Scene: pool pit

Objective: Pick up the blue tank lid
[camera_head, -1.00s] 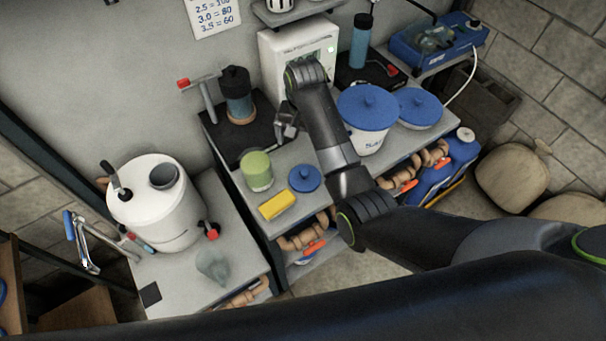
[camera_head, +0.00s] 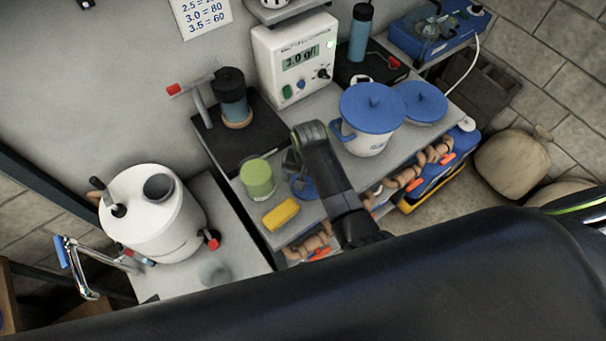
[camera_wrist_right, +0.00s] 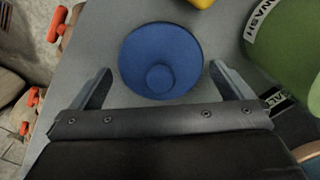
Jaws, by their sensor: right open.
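The blue tank lid (camera_head: 304,188) is a small round disc with a knob. It lies flat on the grey bench, partly hidden by my right gripper in the head view. In the right wrist view the lid (camera_wrist_right: 160,52) shows whole, its knob toward the gripper. My right gripper (camera_head: 292,163) is open and empty above the bench. In the right wrist view its two fingers (camera_wrist_right: 160,75) stand apart, one on each side of the lid's near part; I cannot tell the height gap. My left gripper is not in view.
A green cup (camera_head: 258,180) and a yellow sponge (camera_head: 281,213) stand close to the lid. A white bucket (camera_head: 366,142) with a larger blue lid is to the right. A controller box (camera_head: 294,60) stands behind. The bench edge is near the lid.

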